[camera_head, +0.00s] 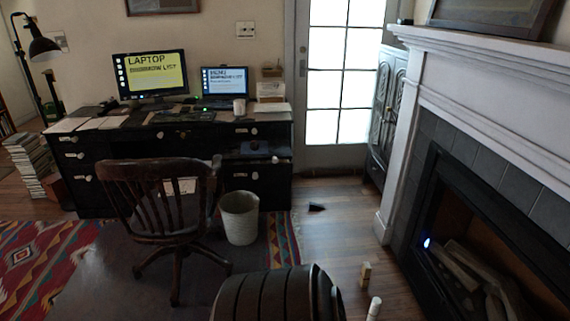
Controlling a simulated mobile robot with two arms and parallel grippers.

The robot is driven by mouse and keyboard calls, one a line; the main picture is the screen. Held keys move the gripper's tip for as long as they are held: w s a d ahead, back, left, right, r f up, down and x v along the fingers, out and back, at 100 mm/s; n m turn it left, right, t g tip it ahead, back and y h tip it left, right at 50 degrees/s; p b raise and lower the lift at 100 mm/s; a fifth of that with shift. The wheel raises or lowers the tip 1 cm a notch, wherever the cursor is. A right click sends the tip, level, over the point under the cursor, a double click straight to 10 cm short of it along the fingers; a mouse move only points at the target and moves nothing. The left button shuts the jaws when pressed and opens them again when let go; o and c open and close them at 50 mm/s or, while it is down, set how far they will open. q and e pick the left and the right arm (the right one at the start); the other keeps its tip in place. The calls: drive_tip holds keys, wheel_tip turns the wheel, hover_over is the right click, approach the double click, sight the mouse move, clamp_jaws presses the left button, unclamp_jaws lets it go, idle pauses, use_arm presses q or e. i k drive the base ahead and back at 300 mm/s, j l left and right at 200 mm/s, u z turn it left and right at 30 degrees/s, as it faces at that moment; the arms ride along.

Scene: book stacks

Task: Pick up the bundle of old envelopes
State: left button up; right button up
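I cannot make out a bundle of old envelopes for certain. Pale flat papers lie on the left end of the black desk (130,180) and by the monitor, but they are too small to tell apart. A small brown-and-white stack (270,92) stands at the desk's right back corner; I cannot tell what it is. Neither of my grippers shows in the head view.
A wooden swivel chair (150,172) and a white waste bin (239,217) stand before the desk. A dark ribbed rounded object (265,297) fills the bottom middle. A fireplace (490,240) is at right. Bare wood floor (335,225) lies between desk and fireplace.

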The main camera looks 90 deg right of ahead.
sight(366, 268)
drive_tip(key=z, duration=3.5)
drive_tip(key=i+j, duration=0.1)
drive_tip(key=i, duration=0.45)
drive_tip(key=i+j, duration=0.1)
drive_tip(key=i, duration=0.5)
drive_tip(key=j+u, duration=0.05)
